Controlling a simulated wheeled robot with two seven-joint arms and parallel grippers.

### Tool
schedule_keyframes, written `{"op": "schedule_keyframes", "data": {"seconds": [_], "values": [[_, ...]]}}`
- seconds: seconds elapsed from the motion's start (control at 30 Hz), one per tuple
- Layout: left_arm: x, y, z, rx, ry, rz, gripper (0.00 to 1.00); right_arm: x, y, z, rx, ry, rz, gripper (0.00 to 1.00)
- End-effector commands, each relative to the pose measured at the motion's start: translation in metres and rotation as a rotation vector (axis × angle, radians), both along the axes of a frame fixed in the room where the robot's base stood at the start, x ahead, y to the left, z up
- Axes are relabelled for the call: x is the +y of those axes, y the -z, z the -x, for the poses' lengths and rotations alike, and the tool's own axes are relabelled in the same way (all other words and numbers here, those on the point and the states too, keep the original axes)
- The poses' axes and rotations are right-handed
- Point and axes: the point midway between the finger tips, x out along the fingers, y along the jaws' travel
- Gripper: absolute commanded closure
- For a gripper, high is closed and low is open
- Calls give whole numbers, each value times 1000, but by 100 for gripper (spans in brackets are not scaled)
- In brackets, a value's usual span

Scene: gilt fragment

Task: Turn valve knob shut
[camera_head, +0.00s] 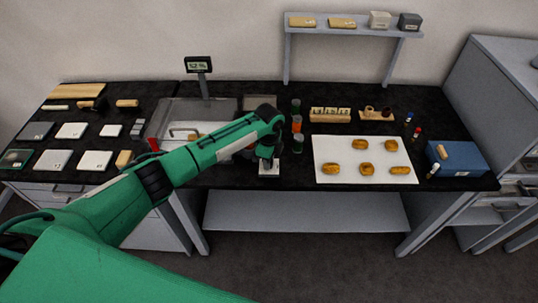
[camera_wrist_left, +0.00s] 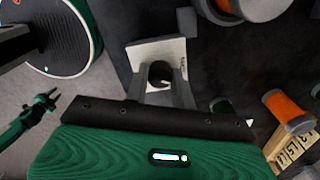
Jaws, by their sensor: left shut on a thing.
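The valve knob (camera_wrist_left: 160,73) is a small dark rounded piece in front of a pale square plate (camera_wrist_left: 158,52) in the left wrist view. My left gripper (camera_wrist_left: 161,86) has its grey fingers closed on the knob's sides. In the head view my left gripper (camera_head: 267,163) points down at the counter's front edge, just above the pale plate (camera_head: 269,172); there the knob is hidden by the gripper. The knob's turn angle cannot be made out. A small green arm end, seemingly my right gripper (camera_wrist_left: 48,99), shows at the left of the wrist view, away from the knob.
Green and orange spools (camera_head: 297,124) stand just right of my left gripper. A white tray (camera_head: 330,176) with several bread-like pieces lies further right, then a blue box (camera_head: 458,158). A steel sink-like basin (camera_head: 170,112) is behind my arm.

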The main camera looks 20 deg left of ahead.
Motion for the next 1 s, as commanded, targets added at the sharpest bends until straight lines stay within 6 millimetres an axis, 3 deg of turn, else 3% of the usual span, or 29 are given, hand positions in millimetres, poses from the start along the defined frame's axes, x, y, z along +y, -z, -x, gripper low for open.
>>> {"op": "schedule_keyframes", "data": {"seconds": [0.1,0.5,1.0], "values": [[0,-5,0,0,-108,1,98,0,-13,0,0,0,0,64],[0,-3,-1,-2,-406,0,98,0,-35,0,0,0,0,64],[1,-2,-1,-3,-532,-1,98,0,-42,0,0,0,0,64]]}}
